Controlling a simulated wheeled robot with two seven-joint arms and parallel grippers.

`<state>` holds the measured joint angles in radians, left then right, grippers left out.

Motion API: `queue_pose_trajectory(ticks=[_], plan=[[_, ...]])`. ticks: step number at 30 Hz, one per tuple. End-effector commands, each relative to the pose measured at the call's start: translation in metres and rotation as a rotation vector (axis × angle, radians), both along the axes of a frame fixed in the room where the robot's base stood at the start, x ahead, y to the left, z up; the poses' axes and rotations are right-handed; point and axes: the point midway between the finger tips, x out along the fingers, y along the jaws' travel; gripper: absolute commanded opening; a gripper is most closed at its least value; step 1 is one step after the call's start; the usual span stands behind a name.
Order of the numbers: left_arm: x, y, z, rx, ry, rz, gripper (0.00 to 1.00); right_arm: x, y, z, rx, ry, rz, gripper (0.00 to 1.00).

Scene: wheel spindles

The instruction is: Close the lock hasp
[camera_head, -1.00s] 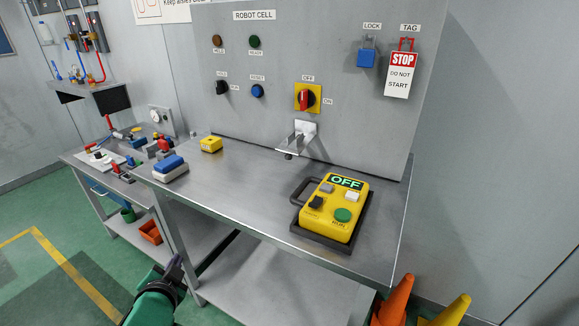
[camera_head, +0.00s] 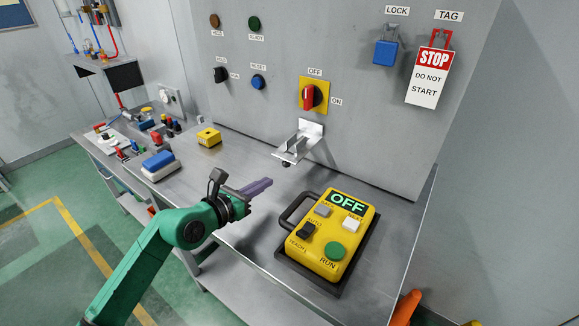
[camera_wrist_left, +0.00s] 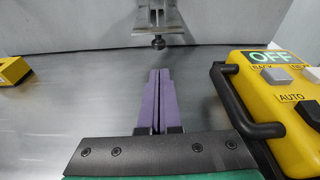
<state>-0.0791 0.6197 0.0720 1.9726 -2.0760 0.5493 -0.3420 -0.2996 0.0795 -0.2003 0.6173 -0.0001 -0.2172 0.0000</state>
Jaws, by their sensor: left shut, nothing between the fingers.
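The metal lock hasp (camera_head: 300,142) sticks out from the grey panel below the red-and-yellow rotary switch (camera_head: 313,96). A flat plate stands out from the panel, with a dark round knob (camera_wrist_left: 158,43) hanging under it. My left gripper (camera_head: 268,182) has purple fingers that are shut and empty. It is above the table, in front of and to the lower left of the hasp, apart from it. In the left wrist view, the shut fingertips (camera_wrist_left: 159,72) point at the knob with a gap between. My right gripper is not in view.
A yellow control pendant (camera_head: 330,235) with a black handle and an OFF display lies to the right of my left gripper. A small yellow box (camera_head: 209,137) and a blue-and-white block (camera_head: 160,165) are to the left. A blue padlock (camera_head: 385,52) and a STOP tag (camera_head: 430,77) hang upper right.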

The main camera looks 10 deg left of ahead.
Motion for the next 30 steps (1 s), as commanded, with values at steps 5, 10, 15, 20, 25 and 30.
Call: queue_pose_trajectory(ticks=[5,10,15,20,25,30], plan=[[0.033,-0.015,-0.003,-0.006,-0.004,-0.002,0.0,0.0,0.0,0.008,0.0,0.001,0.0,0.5],[0.062,-0.028,-0.012,-0.007,-0.003,-0.002,0.0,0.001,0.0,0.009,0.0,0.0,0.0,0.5],[0.075,-0.034,-0.016,-0.006,-0.002,-0.002,0.0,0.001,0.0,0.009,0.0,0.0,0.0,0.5],[0.076,-0.034,-0.017,-0.004,-0.002,-0.002,0.0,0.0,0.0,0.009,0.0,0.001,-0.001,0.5],[0.076,-0.034,-0.017,-0.004,-0.002,-0.002,0.0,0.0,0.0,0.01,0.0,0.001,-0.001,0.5],[0.075,-0.03,-0.01,0.002,0.014,-0.001,0.0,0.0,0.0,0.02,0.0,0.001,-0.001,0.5]])
